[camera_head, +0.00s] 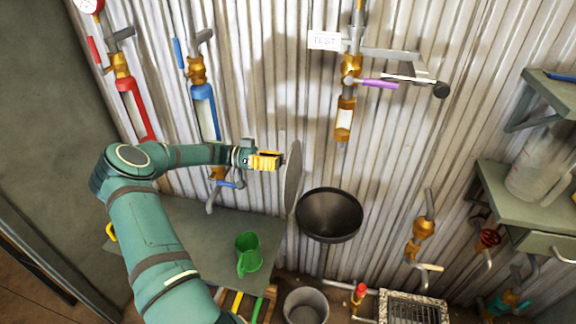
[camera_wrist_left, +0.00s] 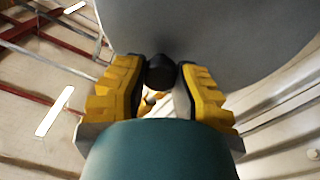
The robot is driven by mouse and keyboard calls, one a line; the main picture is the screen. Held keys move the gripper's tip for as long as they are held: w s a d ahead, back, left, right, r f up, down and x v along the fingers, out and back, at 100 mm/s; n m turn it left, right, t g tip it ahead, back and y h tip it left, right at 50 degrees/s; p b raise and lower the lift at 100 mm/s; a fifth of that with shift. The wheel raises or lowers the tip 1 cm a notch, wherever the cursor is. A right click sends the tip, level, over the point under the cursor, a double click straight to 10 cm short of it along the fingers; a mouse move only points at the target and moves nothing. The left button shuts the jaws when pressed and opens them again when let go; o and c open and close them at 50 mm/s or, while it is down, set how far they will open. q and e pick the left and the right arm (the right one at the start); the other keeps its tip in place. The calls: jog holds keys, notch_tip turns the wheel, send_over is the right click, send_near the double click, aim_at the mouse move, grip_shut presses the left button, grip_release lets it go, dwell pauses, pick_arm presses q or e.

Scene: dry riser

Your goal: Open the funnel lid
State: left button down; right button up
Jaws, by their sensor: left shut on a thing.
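The dark round funnel (camera_head: 329,215) is against the corrugated wall, and its open mouth shows. The grey disc-shaped lid (camera_head: 293,178) stands roughly upright at the funnel's left side. My left gripper (camera_head: 278,161) is just left of the lid. In the left wrist view its yellow fingers (camera_wrist_left: 160,85) are shut on a small black knob (camera_wrist_left: 160,70) on the lid (camera_wrist_left: 210,35), which fills the top of that picture. My right gripper is in neither view.
A green jug (camera_head: 248,254) stands on the grey bench (camera_head: 185,235) below my left arm. A grey bucket (camera_head: 306,305) is below the funnel. A pipe with a purple lever (camera_head: 378,83) is above the funnel. Shelves (camera_head: 520,190) are at the right.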

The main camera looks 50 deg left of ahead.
pick_arm(q)
jog(key=shift+s+a+f+t+h+b, duration=0.15)
jog(key=shift+s+a+f+h+b, duration=0.15)
jog(key=shift+s+a+h, duration=0.15)
jog(key=shift+s+a+f+t+h+b, duration=0.15)
jog(key=shift+s+a+f+h, duration=0.15)
jog(key=shift+a, duration=0.25)
jog(key=shift+w, duration=0.1)
jog(key=c, duration=0.6)
grip_release()
jog(key=shift+r, duration=0.1)
jog(key=v, duration=1.2)
